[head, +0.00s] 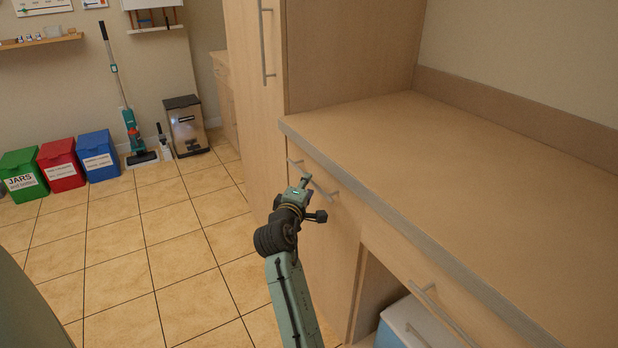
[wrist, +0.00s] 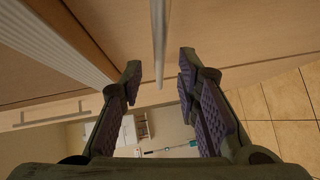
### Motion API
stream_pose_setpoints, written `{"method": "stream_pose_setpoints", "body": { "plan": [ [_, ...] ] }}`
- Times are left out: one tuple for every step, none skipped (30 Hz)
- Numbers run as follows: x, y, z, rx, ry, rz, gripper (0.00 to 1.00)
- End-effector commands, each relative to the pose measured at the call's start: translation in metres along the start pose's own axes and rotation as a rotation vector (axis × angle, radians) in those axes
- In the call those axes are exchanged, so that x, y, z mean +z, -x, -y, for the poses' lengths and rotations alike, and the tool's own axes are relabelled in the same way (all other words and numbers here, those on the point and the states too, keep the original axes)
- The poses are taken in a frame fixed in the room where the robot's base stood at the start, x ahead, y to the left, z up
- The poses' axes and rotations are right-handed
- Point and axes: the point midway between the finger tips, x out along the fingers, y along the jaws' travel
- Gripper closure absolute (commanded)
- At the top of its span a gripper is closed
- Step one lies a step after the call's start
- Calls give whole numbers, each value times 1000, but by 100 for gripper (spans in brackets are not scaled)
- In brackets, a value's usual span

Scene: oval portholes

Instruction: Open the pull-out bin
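A slim metal handle (head: 325,190) shows on the wood just beneath the countertop edge, partly hidden by my gripper (head: 303,183). In the wrist view, a grey handle bar (wrist: 159,35) runs down between the fingertips of my gripper (wrist: 160,78). The fingers are open, one on each side of the bar, with visible gaps. The wood front looks closed in the head view.
The countertop (head: 470,180) is bare. A tall cabinet (head: 262,110) with a long handle stands beyond it. A blue-and-white box (head: 410,325) sits in the open space below. Green, red and blue bins (head: 97,155) stand by the far wall. The tiled floor (head: 165,240) at left is clear.

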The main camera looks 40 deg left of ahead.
Motion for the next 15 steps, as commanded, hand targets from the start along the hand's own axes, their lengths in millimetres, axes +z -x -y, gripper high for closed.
{"method": "stream_pose_setpoints", "body": {
  "plan": [
    [0,-10,-2,0,1,1,70],
    [0,-15,-2,-1,0,2,70],
    [0,-22,-2,0,-1,1,70],
    [0,-26,-2,0,-1,0,70],
    [0,-30,-2,0,-1,0,70],
    [-1,-34,-2,1,-1,0,70],
    [-1,-37,-2,1,0,-1,70],
    [-1,-39,-1,1,-1,-1,70],
    [0,-42,-1,0,-1,-1,70],
    [0,-44,-1,0,-1,-1,70],
    [0,-45,-1,0,-2,-1,70],
    [0,-46,-1,1,-2,-1,70],
    [0,-46,-1,1,-3,-2,70],
    [0,-46,-1,2,-3,-2,70],
    [0,-46,-1,2,-3,-2,70]
  ]
}}
